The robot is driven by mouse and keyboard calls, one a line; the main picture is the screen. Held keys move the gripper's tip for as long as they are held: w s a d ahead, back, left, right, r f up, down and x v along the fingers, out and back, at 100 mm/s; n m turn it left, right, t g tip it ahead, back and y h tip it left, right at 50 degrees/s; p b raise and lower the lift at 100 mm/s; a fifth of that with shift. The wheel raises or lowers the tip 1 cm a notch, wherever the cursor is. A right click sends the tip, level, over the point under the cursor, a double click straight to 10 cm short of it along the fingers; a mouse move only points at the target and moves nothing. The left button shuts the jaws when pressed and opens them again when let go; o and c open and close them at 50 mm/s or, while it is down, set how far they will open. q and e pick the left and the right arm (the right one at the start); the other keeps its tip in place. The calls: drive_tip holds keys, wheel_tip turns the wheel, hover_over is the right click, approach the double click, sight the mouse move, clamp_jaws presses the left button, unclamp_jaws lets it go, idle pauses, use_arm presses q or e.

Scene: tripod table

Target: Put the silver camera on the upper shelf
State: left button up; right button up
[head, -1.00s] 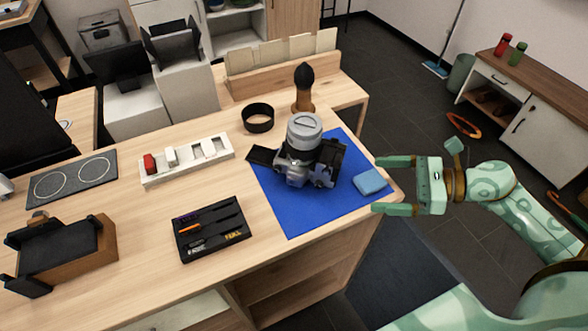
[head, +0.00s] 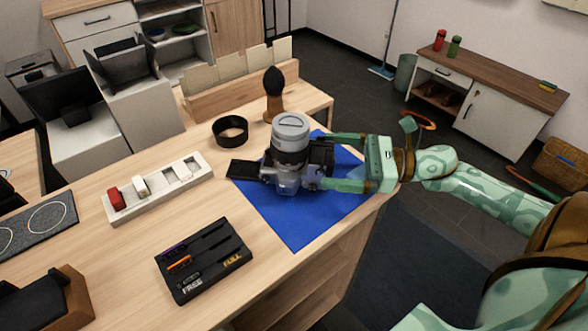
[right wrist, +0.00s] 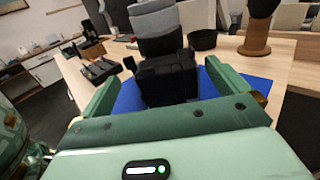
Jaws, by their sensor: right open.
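The silver camera (head: 288,165) rests on a blue mat (head: 300,225) on the wooden table, its large lens pointing up. My right gripper (head: 326,161) is open, with its fingers reaching from the right to either side of the camera's dark side part. In the right wrist view the camera's black body (right wrist: 167,78) stands between the two spread fingers (right wrist: 160,84); I see no clear grip contact. My left gripper is not in view. An open shelf unit (head: 172,52) with bowls stands at the back; I cannot tell whether it holds the upper shelf.
A white holder (head: 160,187) and a black pen tray (head: 205,262) lie to the left. A low cabinet (head: 485,90) stands far right, beyond open floor.

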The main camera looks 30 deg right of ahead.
sight(325, 156)
drive_tip(key=b+x, duration=0.1)
drive_tip(key=x, duration=0.3)
drive_tip(key=shift+w, duration=0.2)
drive_tip(key=shift+w+a+r+b, duration=0.1)
drive_tip(key=shift+w+a+b, duration=0.15)
drive_tip(key=shift+a+b, duration=0.05)
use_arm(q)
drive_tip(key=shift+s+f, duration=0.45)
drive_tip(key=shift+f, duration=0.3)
use_arm(e)
drive_tip(key=shift+r, duration=0.1)
drive_tip(key=shift+c, duration=0.3)
